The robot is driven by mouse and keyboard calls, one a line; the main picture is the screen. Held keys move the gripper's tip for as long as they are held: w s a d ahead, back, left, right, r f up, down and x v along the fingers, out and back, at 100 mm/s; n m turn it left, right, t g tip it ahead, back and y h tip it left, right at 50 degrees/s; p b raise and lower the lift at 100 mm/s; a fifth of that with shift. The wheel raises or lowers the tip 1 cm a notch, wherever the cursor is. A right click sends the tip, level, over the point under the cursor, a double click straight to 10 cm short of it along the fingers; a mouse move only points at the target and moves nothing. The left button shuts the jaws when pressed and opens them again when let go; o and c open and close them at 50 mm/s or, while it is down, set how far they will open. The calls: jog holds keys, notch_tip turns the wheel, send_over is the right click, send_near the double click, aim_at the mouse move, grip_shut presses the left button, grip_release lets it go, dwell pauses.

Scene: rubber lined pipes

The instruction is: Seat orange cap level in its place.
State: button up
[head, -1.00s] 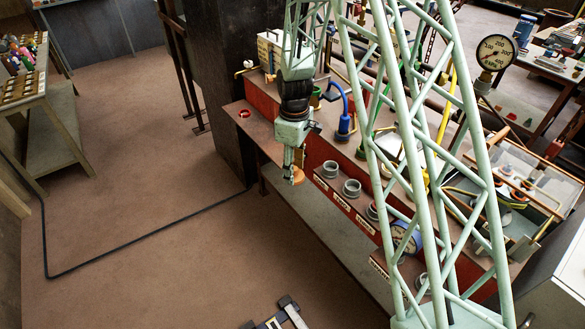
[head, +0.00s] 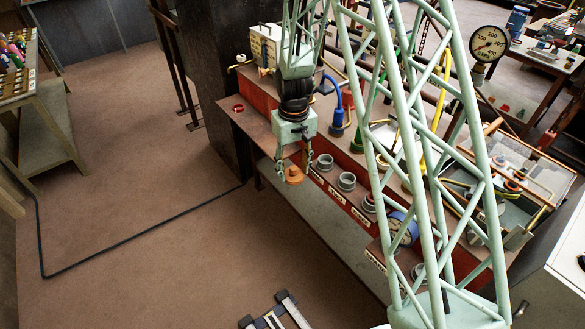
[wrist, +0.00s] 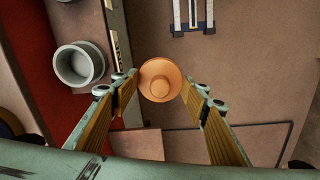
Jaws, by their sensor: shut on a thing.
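The orange cap (head: 294,177) is a round, stepped piece with a wide brim and a narrower raised top. My gripper (head: 293,168) is shut on it, and the cap hangs between the fingertips, just off the front edge of the bench ledge. In the wrist view the cap (wrist: 160,79) sits between the tips of my gripper (wrist: 160,88), with floor behind it. Several grey ring sockets line the ledge; the nearest socket (head: 325,162) is right of the cap and looks empty. A grey socket (wrist: 79,63) shows left of the cap in the wrist view.
White labels (head: 336,194) run along the ledge front. A blue-rimmed gauge (head: 402,229) stands farther along the bench. A red ring (head: 238,108) lies at the bench's left end. A blue hose fitting (head: 336,118) rises behind my gripper. The floor (head: 140,180) to the left is open.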

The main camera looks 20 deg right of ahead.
jog(key=shift+s+m, duration=0.15)
jog(key=shift+m, duration=0.45)
dwell(0.3)
